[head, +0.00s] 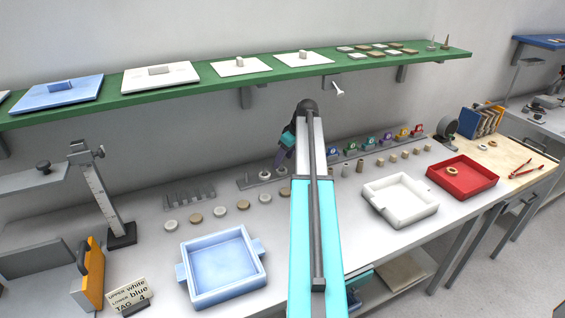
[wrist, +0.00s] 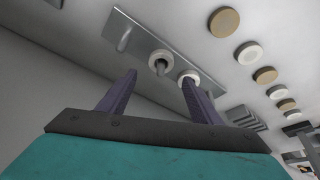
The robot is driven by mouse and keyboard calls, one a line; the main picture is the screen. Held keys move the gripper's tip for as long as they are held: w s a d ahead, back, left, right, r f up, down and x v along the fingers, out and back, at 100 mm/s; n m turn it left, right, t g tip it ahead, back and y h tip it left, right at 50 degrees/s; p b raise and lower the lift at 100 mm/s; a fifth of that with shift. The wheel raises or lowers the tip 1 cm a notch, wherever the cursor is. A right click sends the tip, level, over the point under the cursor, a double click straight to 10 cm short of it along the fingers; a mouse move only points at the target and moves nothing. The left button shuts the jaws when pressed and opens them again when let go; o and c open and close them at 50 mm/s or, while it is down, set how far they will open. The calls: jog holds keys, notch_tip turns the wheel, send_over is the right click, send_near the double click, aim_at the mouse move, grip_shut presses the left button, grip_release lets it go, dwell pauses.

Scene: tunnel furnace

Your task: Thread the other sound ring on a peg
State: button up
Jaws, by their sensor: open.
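A grey peg strip (head: 250,182) stands at the back of the bench; it also shows in the wrist view (wrist: 138,38). A pale ring (wrist: 160,62) sits around a peg there, with the peg showing through it. A second pale ring (wrist: 189,76) is at the strip beside my right fingertip, which partly hides it. A thin bare peg (wrist: 124,41) stands farther along the strip. My gripper (wrist: 160,78) is open, its purple fingers at the strip with nothing clearly held between them. In the head view it (head: 281,160) is partly behind my arm.
A blue tray (head: 222,296), white tray (head: 400,222) and red tray (head: 480,190) lie forward. A green shelf (head: 210,85) overhangs the bench.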

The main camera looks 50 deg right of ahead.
jog(key=shift+b+v, duration=0.55)
jog(key=shift+v, duration=1.9)
